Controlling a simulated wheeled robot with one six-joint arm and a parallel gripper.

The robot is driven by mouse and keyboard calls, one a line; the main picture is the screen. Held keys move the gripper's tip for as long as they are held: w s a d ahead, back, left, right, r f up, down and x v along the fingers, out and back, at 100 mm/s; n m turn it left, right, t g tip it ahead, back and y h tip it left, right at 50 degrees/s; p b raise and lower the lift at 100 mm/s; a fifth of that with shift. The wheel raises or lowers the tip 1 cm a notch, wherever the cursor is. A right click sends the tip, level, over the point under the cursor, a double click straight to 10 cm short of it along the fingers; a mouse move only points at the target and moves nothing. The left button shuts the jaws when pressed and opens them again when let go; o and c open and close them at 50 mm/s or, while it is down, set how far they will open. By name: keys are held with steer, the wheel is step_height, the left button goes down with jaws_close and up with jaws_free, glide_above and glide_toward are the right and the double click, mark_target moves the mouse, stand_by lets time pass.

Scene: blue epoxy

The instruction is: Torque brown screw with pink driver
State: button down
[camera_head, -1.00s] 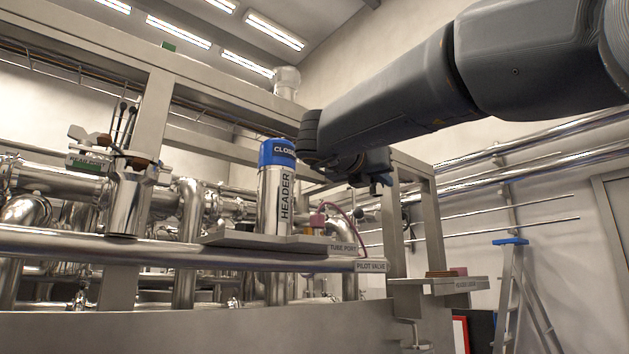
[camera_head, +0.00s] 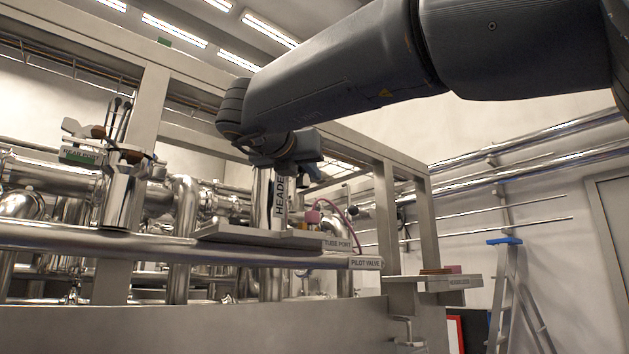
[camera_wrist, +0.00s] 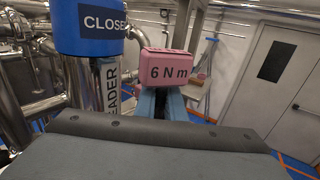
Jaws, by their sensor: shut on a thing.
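A pink block marked "6 N m", the pink driver (camera_wrist: 168,68), is between the blue fingers of my gripper (camera_wrist: 162,103) in the wrist view. The driver's lower end is hidden too. I cannot pick out a brown screw in either view.
The steel header cylinder (camera_head: 265,205) stands close by; its blue "CLOSED" cap (camera_wrist: 90,25) shows in the wrist view. A pink fitting with a hose (camera_head: 313,216) stands near the tube port label. Pipes and a tool cup (camera_head: 121,203) are at left. A shelf (camera_head: 450,285) is at right.

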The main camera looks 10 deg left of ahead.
steer(key=shift+f+b, duration=2.8)
steer(key=shift+b, duration=0.1)
steer(key=shift+f+b, duration=1.55)
steer(key=shift+b, duration=0.35)
steer(key=c, duration=1.8)
jaws_free()
steer(key=shift+o, duration=0.2)
steer(key=shift+r, duration=0.1)
steer(key=shift+s+r+p, duration=0.1)
steer(key=shift+r+p, duration=0.45)
steer(key=shift+r, duration=0.1)
steer(key=shift+f+y+b, duration=0.1)
steer(key=shift+y+b, duration=0.2)
